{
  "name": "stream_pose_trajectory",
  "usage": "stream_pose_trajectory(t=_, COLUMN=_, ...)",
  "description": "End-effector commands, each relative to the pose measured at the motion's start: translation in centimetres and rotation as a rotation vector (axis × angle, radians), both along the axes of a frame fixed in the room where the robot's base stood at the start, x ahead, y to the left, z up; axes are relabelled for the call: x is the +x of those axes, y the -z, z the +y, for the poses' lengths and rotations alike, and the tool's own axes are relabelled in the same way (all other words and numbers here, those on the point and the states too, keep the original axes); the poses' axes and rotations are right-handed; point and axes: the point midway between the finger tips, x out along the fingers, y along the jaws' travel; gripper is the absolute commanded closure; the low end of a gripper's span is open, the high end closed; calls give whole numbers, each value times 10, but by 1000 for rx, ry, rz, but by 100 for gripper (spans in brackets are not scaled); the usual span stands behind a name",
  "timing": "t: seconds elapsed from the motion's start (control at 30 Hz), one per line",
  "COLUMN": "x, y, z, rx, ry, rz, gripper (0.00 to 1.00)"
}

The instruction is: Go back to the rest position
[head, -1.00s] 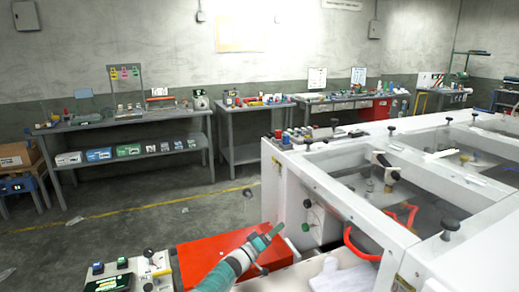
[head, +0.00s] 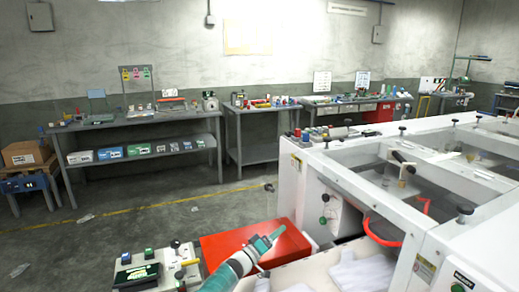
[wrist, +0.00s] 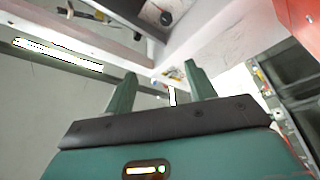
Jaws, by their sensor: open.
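My gripper (head: 268,241) is at the bottom middle of the head view, at the end of my green and white arm, beside the red surface. In the wrist view my gripper (wrist: 158,86) shows two green fingers standing well apart with nothing between them. It touches nothing that I can make out. White folded glove-like pieces (head: 362,272) lie in a pale tray at the lower right of the head view, apart from my gripper.
A white machine (head: 345,185) with open frames and black knobs fills the right. A red box (head: 222,247) stands beside my arm. A small control panel (head: 140,275) is at bottom left. Grey workbenches (head: 135,127) line the far wall.

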Motion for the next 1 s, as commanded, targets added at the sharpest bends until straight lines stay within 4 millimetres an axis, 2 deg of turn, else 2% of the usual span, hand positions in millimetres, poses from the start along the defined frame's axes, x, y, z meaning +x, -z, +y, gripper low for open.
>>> stream_pose_trajectory(t=0.07, x=0, y=-1, z=0, rx=0, ry=0, rz=-1, gripper=45)
stream_pose_trajectory(t=0.1, x=-2, y=-6, z=-13, rx=21, ry=29, rz=6, gripper=45)
stream_pose_trajectory(t=0.37, x=-18, y=-20, z=-66, rx=136, ry=159, rz=65, gripper=45)
stream_pose_trajectory(t=0.57, x=-41, y=-31, z=-113, rx=261, ry=277, rz=130, gripper=45)
stream_pose_trajectory(t=0.67, x=-61, y=-37, z=-140, rx=355, ry=345, rz=179, gripper=45)
stream_pose_trajectory(t=0.8, x=-96, y=-44, z=-173, rx=519, ry=432, rz=267, gripper=45)
stream_pose_trajectory(t=1.0, x=-150, y=-55, z=-197, rx=748, ry=490, rz=392, gripper=45)
